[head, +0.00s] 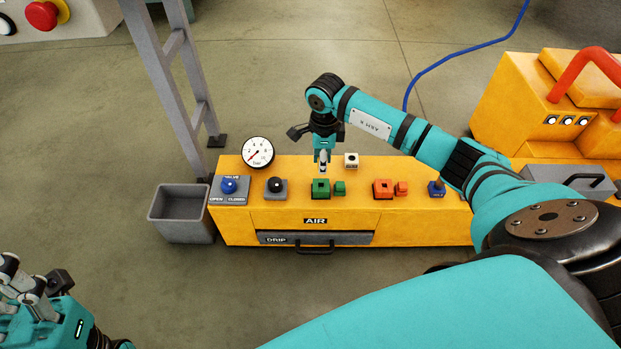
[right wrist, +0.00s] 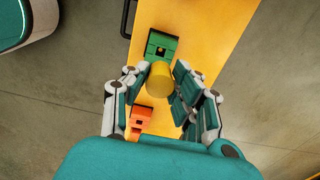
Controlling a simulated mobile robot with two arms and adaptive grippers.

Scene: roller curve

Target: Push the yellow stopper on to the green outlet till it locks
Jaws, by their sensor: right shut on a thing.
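The yellow stopper (right wrist: 160,79) is between the fingers of my right gripper (right wrist: 162,84) in the right wrist view. The gripper is shut on it. The green outlet (right wrist: 162,46) shows just beyond the stopper in that view. In the head view my right gripper (head: 322,160) hangs above and behind the green outlet (head: 320,188) on the yellow bench, and I cannot make out the stopper there. Whether stopper and outlet touch is not clear, but they look apart. My left gripper (head: 28,278) is at the lower left, away from the bench; its opening is unclear.
A grey bin (head: 180,224) stands left of the bench.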

